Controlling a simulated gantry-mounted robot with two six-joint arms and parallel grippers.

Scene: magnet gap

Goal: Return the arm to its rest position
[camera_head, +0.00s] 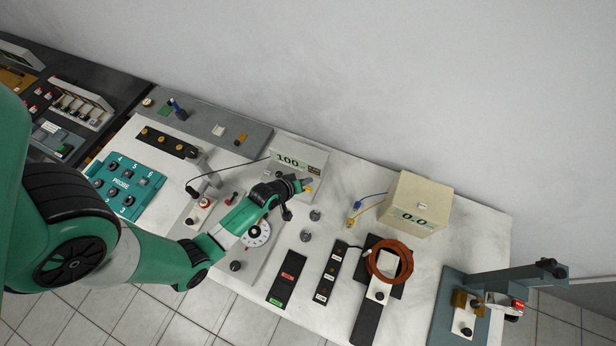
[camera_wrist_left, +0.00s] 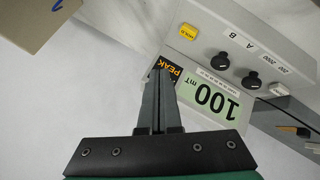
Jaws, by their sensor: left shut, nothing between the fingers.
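My left arm (camera_head: 165,255) is green and reaches in from the left over the bench. Its gripper (camera_head: 305,184) is at the front of a grey meter (camera_head: 300,158) reading 100. In the left wrist view the gripper's two dark fingers (camera_wrist_left: 159,75) are together, with nothing between them. Their tips are beside the meter's orange PEAK label (camera_wrist_left: 171,72) and its green 100 mT display (camera_wrist_left: 213,100); I cannot tell if they touch. A yellow HOLD button (camera_wrist_left: 188,31) and two black knobs are on the same panel. My right gripper is not in view.
A beige box (camera_head: 415,200) reading 0.0 stands to the right. A copper-coloured coil (camera_head: 389,260) lies in front of it. A teal PROBE panel (camera_head: 128,183) is at the left, and a blue-grey stand (camera_head: 480,285) at the right. The white bench (camera_head: 465,222) has some bare patches.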

